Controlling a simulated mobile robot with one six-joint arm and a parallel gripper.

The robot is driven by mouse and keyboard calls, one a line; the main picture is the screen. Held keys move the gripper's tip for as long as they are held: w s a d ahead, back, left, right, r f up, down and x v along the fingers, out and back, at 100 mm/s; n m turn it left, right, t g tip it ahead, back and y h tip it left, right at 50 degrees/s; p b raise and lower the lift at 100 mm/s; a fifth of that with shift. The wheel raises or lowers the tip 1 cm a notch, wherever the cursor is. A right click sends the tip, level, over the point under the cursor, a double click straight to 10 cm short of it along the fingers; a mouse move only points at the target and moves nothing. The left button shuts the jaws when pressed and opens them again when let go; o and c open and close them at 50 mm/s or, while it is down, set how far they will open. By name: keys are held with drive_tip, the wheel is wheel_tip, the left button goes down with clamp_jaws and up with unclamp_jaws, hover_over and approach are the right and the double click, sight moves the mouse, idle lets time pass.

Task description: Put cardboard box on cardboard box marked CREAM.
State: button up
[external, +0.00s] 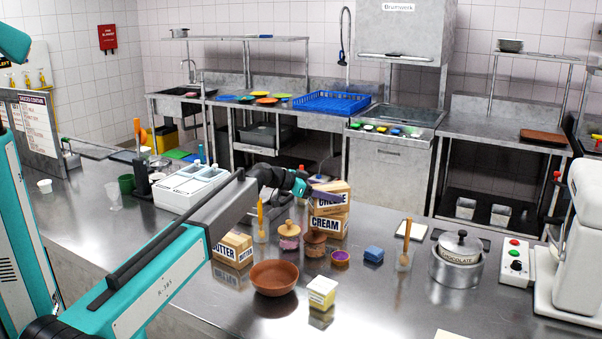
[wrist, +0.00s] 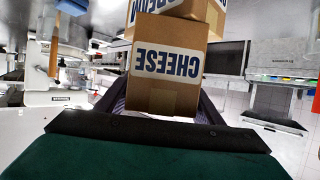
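A cardboard box marked CHEESE (external: 331,204) sits on top of the cardboard box marked CREAM (external: 327,225), slightly turned against it. They look in contact, though my gripper hides part of the upper box. My gripper (external: 327,193) reaches in from the left at the upper box. In the wrist view the CHEESE box (wrist: 168,65) fills the space between the two fingers (wrist: 163,103), which lie close along its sides and look shut on it. Its lettering is upside down there. Part of the CREAM box (wrist: 150,8) shows behind it.
A BUTTER box (external: 233,248) stands to the left. Lidded jars (external: 289,236), a brown bowl (external: 274,277), a butter tub (external: 322,291) and a blue block (external: 374,254) are nearby. The front right counter is mostly clear.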

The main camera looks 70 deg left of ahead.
drive_tip(key=shift+o, duration=0.9)
drive_tip(key=shift+r+p, duration=0.25)
drive_tip(key=shift+p, duration=0.05)
drive_tip(key=b+v, duration=0.3)
drive_tip(key=v, duration=0.9)
drive_tip(key=shift+b, duration=0.3)
